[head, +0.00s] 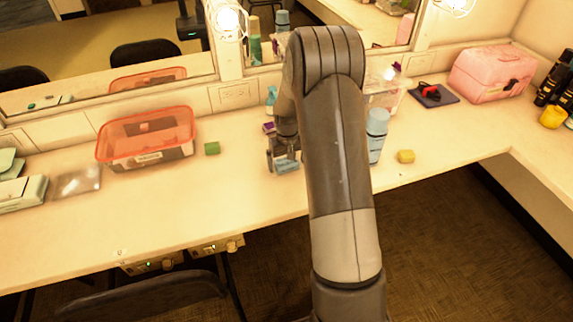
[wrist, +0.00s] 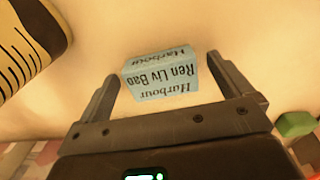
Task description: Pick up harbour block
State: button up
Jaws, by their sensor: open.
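The harbour block (wrist: 160,77) is light blue, with "Harbour" and "Ren Liv Bao" printed on it, upside down in the wrist view. It rests on the cream counter (head: 248,190). In the head view the block (head: 287,165) shows beneath my gripper (head: 284,155), partly covered by it. My gripper also shows in the wrist view (wrist: 162,72), open, with one finger on each side of the block. There is a gap at each side, so I see no contact. How far the fingertips are above the counter is hard to tell.
A green block (head: 212,148) and a red see-through bin (head: 147,153) stand to the left. A purple block (head: 269,128) is just behind. A blue bottle (head: 377,135) and a yellow block (head: 406,156) are right of my arm. Mirrors line the back.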

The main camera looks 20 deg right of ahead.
jog(key=shift+c, duration=0.3)
jog(key=c, duration=1)
